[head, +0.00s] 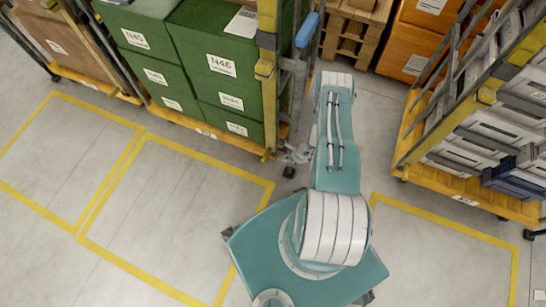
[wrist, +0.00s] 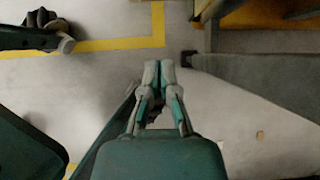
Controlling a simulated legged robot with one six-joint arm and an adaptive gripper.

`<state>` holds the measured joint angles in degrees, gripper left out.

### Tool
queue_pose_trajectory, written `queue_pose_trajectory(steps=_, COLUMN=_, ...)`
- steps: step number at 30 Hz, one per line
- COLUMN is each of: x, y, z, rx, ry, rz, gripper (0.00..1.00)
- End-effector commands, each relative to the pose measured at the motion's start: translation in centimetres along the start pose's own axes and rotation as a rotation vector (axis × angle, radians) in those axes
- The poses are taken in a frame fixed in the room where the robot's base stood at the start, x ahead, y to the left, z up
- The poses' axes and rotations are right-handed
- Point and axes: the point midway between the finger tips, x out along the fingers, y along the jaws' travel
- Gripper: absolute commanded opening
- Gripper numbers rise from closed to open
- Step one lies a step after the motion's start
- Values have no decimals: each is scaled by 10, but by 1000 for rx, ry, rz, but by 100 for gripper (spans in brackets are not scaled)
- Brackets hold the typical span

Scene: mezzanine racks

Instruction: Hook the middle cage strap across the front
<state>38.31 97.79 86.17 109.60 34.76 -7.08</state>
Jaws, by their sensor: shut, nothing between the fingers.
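The middle cage (head: 268,95) has yellow posts and an orange base, and is loaded with green boxes (head: 215,60). I cannot make out a strap or its hook in either view. A rounded blue piece (head: 307,30) sits at the upper right of this cage, by a grey post; I cannot tell what it is. My gripper (wrist: 158,72) is shut and empty in the wrist view, with its fingertips together above grey floor. In the head view my arm mostly hides it, beside the cage's front right corner.
A left cage (head: 110,92) holds brown boxes. A right cage (head: 410,125) holds grey and dark blue crates. Wooden pallets (head: 352,30) and orange boxes (head: 425,20) stand behind. Yellow lines (head: 205,155) mark open floor bays in front of the cages.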

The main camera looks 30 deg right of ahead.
Motion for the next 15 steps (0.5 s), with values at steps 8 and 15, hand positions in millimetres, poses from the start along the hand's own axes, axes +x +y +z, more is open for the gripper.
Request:
queue_pose_trajectory(steps=8, x=46, y=-1, z=5, rx=-2, ry=-3, rz=4, gripper=0)
queue_pose_trajectory(steps=15, x=65, y=-1, z=25, rx=0, ry=-3, rz=3, gripper=0)
